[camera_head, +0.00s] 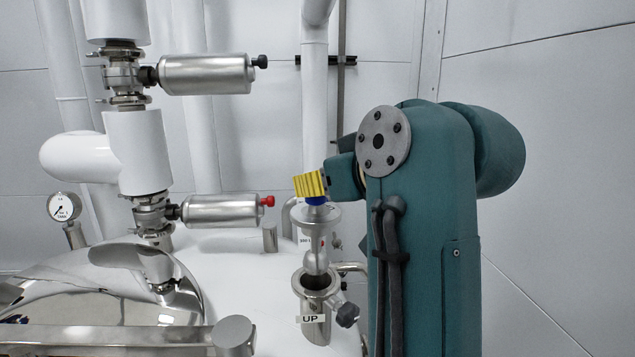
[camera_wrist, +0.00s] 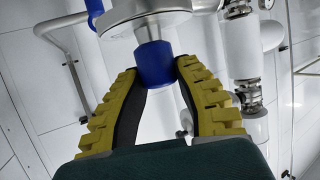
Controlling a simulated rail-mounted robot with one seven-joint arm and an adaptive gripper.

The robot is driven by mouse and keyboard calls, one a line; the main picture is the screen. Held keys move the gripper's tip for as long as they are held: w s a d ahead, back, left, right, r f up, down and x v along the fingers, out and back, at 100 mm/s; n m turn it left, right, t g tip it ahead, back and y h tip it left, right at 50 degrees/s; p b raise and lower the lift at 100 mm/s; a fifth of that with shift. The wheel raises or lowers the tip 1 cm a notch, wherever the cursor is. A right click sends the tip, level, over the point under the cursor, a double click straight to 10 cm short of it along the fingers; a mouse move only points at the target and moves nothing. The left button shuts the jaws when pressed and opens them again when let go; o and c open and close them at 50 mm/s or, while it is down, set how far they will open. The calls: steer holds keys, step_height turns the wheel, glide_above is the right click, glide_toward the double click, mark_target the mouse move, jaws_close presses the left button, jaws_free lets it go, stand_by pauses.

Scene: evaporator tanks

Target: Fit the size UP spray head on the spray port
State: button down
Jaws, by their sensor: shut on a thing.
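My gripper (camera_head: 311,187), with yellow ribbed fingers, is shut on the blue grip (camera_wrist: 156,66) at the top of a metal spray head (camera_head: 318,217). In the wrist view the blue grip sits between the two fingertips, with a round metal flange (camera_wrist: 135,20) beyond it. The spray head hangs roughly upright, flange up, narrow end down. Below it is the open metal spray port (camera_head: 316,287), with a label "UP" (camera_head: 312,319) on its front. The lower end is at or just above the port mouth; I cannot tell whether it has entered. A small label on the head is unreadable.
A dark clamp knob (camera_head: 347,315) sticks out right of the port. A short metal stub (camera_head: 270,238) stands to the left on the white tank top. A valve with a red tip (camera_head: 222,210), a gauge (camera_head: 64,207) and a shiny dome (camera_head: 100,285) are farther left.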

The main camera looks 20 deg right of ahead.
mark_target(325, 217)
steer(key=shift+f, duration=0.1)
steer(key=shift+f+b, duration=0.75)
steer(key=shift+f, duration=0.35)
steer(key=shift+f+b, duration=0.3)
steer(key=shift+f, duration=0.25)
steer(key=shift+f+b, duration=0.65)
steer(key=shift+f, duration=1)
steer(key=shift+f+b, duration=0.1)
steer(key=shift+b, duration=0.25)
